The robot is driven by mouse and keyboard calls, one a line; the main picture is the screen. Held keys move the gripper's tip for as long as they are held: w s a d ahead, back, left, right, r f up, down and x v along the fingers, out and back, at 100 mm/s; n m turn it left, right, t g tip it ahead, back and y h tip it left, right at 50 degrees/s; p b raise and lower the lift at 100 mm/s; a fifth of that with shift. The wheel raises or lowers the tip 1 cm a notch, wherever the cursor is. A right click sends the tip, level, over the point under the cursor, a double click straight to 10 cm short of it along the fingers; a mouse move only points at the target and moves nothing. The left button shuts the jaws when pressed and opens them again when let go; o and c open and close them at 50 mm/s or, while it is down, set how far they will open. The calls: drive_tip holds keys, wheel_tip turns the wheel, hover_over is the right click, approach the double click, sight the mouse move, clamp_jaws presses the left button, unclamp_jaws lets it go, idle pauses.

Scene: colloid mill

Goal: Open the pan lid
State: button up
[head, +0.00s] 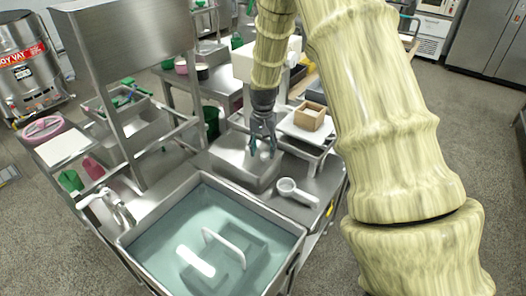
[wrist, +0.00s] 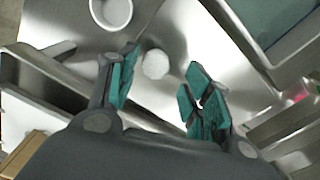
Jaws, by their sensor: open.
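The pan is a rectangular steel box on the steel bench, and its flat pan lid (head: 234,161) is on top. A round white knob (head: 265,155) stands on the lid. My gripper (head: 263,147) is above the lid, pointing down, with its teal-padded fingers open around the knob's position. In the wrist view the white knob (wrist: 155,64) lies between and slightly beyond the two open fingertips of my gripper (wrist: 160,82), with a gap on each side. I cannot tell whether the fingertips are level with the knob. Nothing is held.
A white scoop with a handle (head: 290,189) lies right of the pan; its cup (wrist: 112,12) shows in the wrist view. A basin of water (head: 128,238) is in front. A white tray (head: 290,126) carrying a wooden box (head: 310,116) is behind right. Shelving posts stand left.

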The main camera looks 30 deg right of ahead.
drive_tip(key=shift+d+f, duration=0.1)
drive_tip(key=shift+f, duration=0.25)
drive_tip(key=shift+s+f, duration=0.15)
drive_tip(key=shift+s, duration=0.65)
drive_tip(key=shift+w+f, duration=0.35)
drive_tip(key=shift+w, duration=0.2)
drive_tip(key=shift+c, duration=0.2)
drive_tip(key=shift+s+r, duration=0.25)
drive_tip(key=c, duration=0.7)
clamp_jaws()
